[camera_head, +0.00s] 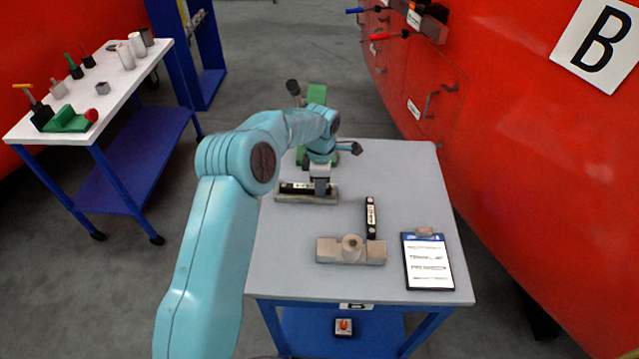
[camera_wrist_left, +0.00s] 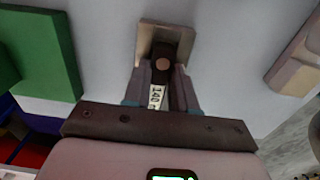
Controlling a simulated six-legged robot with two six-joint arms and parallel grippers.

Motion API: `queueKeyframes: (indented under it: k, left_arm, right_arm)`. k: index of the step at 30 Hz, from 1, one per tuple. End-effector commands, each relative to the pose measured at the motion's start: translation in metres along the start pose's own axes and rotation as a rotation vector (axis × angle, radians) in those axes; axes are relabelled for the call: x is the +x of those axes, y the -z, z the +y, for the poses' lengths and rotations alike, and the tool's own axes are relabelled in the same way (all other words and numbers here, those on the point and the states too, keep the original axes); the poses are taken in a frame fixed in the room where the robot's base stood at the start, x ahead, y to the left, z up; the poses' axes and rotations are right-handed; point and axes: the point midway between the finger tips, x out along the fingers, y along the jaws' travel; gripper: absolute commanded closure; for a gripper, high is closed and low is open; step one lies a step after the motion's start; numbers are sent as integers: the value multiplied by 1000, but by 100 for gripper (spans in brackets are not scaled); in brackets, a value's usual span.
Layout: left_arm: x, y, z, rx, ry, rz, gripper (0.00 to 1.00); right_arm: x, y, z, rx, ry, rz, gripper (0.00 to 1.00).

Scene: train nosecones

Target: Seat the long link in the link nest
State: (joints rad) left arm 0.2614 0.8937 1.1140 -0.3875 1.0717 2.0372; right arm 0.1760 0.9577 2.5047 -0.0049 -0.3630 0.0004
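The long link, a black bar with a white label (camera_head: 295,187), lies along the tan link nest (camera_head: 290,198) on the grey table. I cannot tell whether it sits fully down. In the left wrist view the link (camera_wrist_left: 162,64) shows its round end and a label reading 140, over the tan end of the nest (camera_wrist_left: 148,34). My left gripper (camera_head: 320,190) is over the right part of the nest. Its fingers (camera_wrist_left: 162,80) are close against both sides of the link. My right gripper is not in view.
A second black link (camera_head: 370,217) lies beside a tan fixture with a round boss (camera_head: 335,251). A clipboard (camera_head: 428,262) lies at the front right. A green fixture (camera_head: 316,95) stands behind my arm. A red wall (camera_head: 510,130) rises at the right.

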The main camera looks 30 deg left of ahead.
Motion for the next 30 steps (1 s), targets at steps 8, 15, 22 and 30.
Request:
queueKeyframes:
  k: [8,15,22,30]
  left_arm:
    - [0,0,0,1,1,0,52]
    - [-17,1,1,1,-4,-1,52]
    - [-72,1,1,1,-5,-2,52]
    - [-116,1,0,1,-1,-1,52]
  right_arm:
    - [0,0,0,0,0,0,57]
    - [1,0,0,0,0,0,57]
    - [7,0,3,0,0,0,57]
    - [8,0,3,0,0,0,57]
